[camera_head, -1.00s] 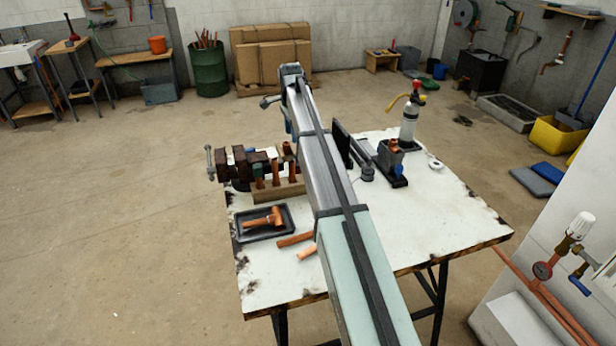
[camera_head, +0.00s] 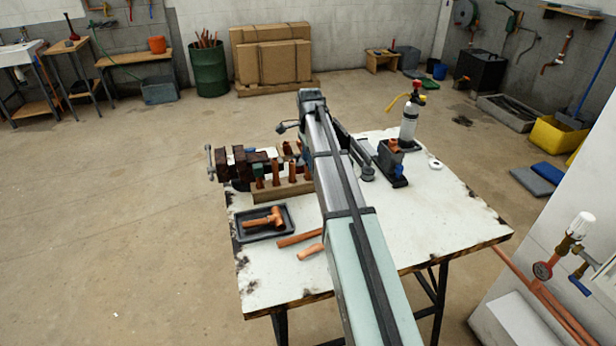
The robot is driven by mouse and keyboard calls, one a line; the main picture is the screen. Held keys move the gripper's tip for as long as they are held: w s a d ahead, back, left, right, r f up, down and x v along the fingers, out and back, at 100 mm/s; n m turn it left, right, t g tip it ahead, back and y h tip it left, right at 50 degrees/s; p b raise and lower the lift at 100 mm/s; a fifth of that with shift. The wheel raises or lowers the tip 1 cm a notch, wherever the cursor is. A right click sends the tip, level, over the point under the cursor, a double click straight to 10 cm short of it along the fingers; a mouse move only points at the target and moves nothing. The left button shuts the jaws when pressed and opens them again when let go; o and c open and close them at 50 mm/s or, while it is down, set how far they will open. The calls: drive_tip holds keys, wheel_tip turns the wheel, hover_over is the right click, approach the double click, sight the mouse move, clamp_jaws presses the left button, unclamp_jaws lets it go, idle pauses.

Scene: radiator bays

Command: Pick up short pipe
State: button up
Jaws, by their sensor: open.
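Two copper pipes lie loose on the white worktable (camera_head: 440,215), just left of my arm. The nearer, lighter one (camera_head: 309,252) looks like the short pipe. The other pipe (camera_head: 297,239) lies just behind it and looks longer. The right ends of both are close to my arm's edge in the picture, so their full length is uncertain. My arm reaches away over the table and hides its middle. I cannot make out my gripper's jaws; they seem hidden behind the arm.
A black tray (camera_head: 243,233) holding a copper tee (camera_head: 266,219) lies left of the pipes. A wooden block (camera_head: 267,193) with upright copper pieces and a vise (camera_head: 232,165) stand behind. A gas bottle (camera_head: 409,125) stands at the back right. The table's right front is clear.

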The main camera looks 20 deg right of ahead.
sight(308, 176)
drive_tip(key=shift+w+a+f, duration=0.1)
drive_tip(key=shift+w+f, duration=0.1)
drive_tip(key=shift+f, duration=1.15)
drive_tip(key=shift+w+f, duration=0.2)
drive_tip(key=shift+f, duration=1.15)
clamp_jaws()
